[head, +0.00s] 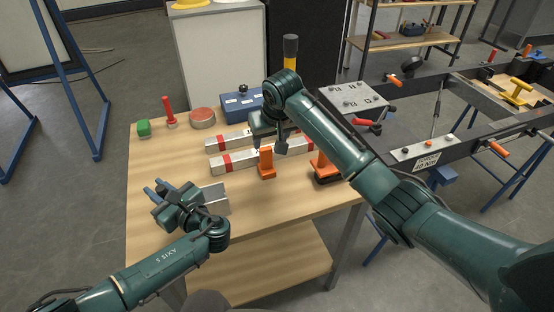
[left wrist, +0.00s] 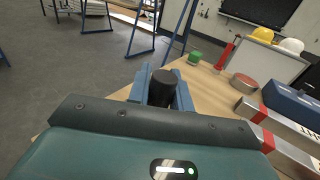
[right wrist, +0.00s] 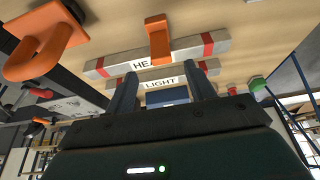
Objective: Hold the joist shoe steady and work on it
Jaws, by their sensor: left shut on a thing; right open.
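A grey folded metal piece, which looks like the joist shoe (head: 217,198), sits at the table's front left, partly hidden behind my left wrist. My left gripper (head: 156,190) is low over the table's left edge. In the left wrist view its blue fingers are shut on a black cylinder (left wrist: 163,88); I cannot tell whether this belongs to the shoe. My right gripper (head: 273,150) points down over the table middle, beside an upright orange piece (head: 266,163). In the right wrist view its fingers (right wrist: 164,95) are apart with nothing gripped between them.
Two pale bars with red bands (head: 226,162), labelled HEAVY and LIGHT in part, lie behind the orange piece. A blue box (head: 240,106), red round tin (head: 202,118), red upright tool (head: 169,112) and green block (head: 144,128) stand at the back. Another orange piece (head: 322,163) is at right.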

